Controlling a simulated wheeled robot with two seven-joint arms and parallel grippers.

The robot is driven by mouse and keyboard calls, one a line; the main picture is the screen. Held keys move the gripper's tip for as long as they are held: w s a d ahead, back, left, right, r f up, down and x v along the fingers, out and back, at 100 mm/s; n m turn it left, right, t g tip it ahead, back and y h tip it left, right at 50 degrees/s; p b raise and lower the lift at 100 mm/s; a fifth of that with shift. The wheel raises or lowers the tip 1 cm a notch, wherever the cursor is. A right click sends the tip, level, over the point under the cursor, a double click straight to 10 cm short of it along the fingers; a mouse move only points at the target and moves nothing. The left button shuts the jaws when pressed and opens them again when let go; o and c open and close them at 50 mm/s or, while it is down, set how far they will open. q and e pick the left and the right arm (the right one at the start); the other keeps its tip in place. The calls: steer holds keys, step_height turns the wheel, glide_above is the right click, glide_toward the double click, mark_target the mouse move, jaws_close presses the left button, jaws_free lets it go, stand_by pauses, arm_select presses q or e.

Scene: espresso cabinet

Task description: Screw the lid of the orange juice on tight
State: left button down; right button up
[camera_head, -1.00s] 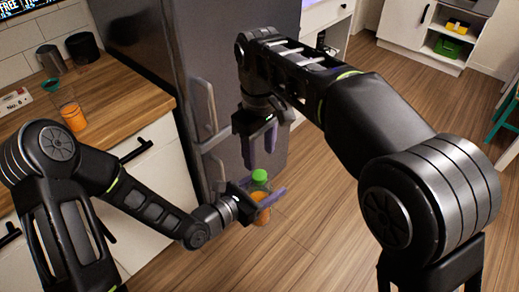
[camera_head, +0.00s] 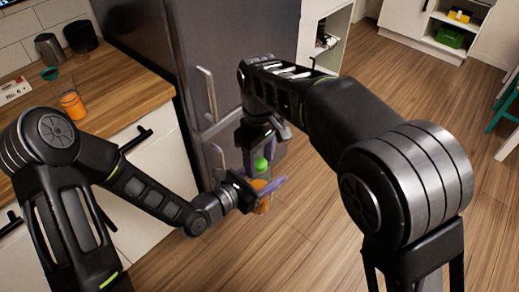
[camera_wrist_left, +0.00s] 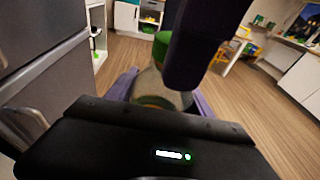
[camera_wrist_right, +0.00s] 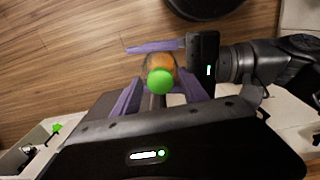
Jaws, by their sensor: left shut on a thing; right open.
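The orange juice bottle (camera_head: 263,195) has a round green lid (camera_head: 261,164) on its top and orange juice inside. My left gripper (camera_head: 268,187) is shut on the bottle's body and holds it in the air in front of the fridge. My right gripper (camera_head: 262,155) is open, pointing down, with its purple fingers on either side of the lid. In the right wrist view the green lid (camera_wrist_right: 160,81) lies between the open fingers. In the left wrist view a right finger hides part of the lid (camera_wrist_left: 162,45). I cannot tell whether the lid is tight.
The dark fridge (camera_head: 215,60) with handles stands close behind the grippers. The floor at right is open.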

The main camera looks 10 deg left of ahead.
steer(key=shift+f, duration=0.25)
jaws_close()
stand_by(0.4)
steer(key=m, duration=0.3)
steer(key=shift+o, duration=0.8)
jaws_free()
